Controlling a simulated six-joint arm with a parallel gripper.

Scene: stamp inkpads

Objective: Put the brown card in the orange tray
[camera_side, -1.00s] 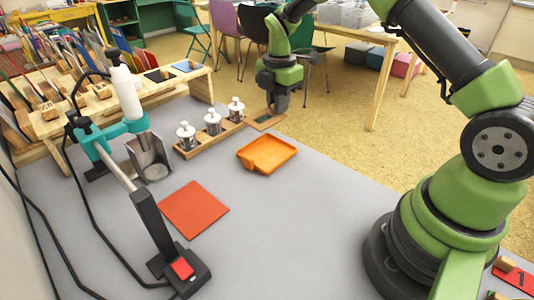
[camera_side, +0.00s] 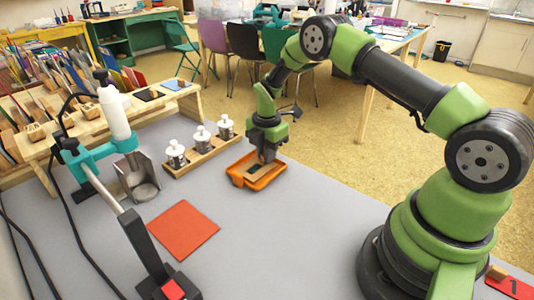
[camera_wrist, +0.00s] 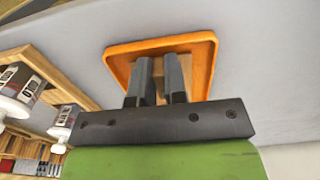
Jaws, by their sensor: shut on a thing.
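The orange tray (camera_side: 236,170) lies on the grey table below my gripper (camera_side: 268,158). The brown card (camera_side: 258,172), with a tan grip block, is inside the tray's outline, at or just above its floor; I cannot tell whether it touches. My gripper points down over the tray and is shut on the card's block. In the wrist view, the two fingers (camera_wrist: 158,85) are on either side of the tan block, and the tray's rim (camera_wrist: 120,50) shows around them.
A wooden rack (camera_side: 205,155) with several white-and-metal stampers stands just left of the tray. A red-orange square (camera_side: 183,231) lies on the table nearer the camera. A teal-and-white lever press (camera_side: 105,145) stands at left. The table right of the tray is clear.

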